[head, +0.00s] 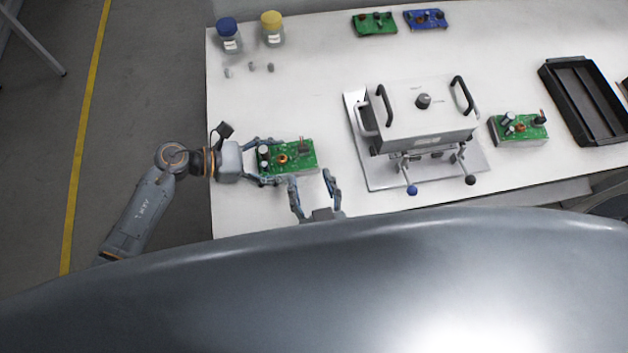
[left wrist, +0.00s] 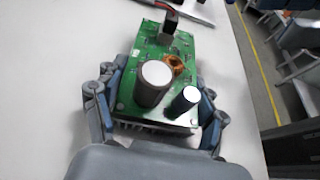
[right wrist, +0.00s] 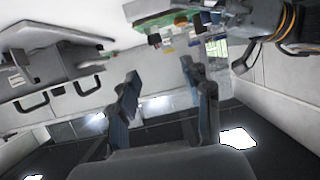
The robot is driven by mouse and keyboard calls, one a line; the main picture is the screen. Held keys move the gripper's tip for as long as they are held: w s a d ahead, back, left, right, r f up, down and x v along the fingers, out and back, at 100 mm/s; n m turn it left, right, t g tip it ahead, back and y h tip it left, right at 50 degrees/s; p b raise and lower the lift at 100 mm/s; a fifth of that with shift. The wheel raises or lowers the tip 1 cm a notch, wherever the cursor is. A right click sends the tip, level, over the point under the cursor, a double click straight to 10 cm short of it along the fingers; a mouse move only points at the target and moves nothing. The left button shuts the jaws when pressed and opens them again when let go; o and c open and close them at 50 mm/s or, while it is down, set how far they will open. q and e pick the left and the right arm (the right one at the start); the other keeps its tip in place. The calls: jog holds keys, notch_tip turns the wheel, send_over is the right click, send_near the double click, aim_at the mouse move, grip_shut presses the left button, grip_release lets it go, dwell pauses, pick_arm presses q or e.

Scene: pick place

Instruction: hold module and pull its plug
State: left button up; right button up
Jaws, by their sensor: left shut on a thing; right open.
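A green circuit module (head: 300,165) with capacitors and a copper coil lies at the left part of the white table. My left gripper (head: 266,162) is shut on its left end, with one finger along each long side; the left wrist view also shows the module (left wrist: 150,58) between the fingers. A black plug (left wrist: 171,22) with a red and a dark wire stands at the module's far end. My right gripper (head: 310,178) is open and empty at the module's near right side, apart from the plug. Its open fingers (right wrist: 158,75) also show in the right wrist view.
A grey fixture (head: 420,115) with black handles stands right of the module. Another green module (head: 518,130) and a black tray (head: 583,100) lie farther right. Two jars, blue-lidded (head: 229,38) and yellow-lidded (head: 272,30), stand at the back left.

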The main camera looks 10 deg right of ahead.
aim_at(303, 147)
jog(key=x, duration=0.8)
jog(key=f+x, duration=0.1)
jog(key=x, duration=0.2)
jog(key=shift+w+d+f, duration=0.1)
jog(key=shift+w+d, duration=0.1)
jog(key=shift+d, duration=0.15)
grip_shut()
pick_arm(q)
jog(key=shift+f, duration=0.15)
pick_arm(e)
jog(key=shift+r, duration=0.75)
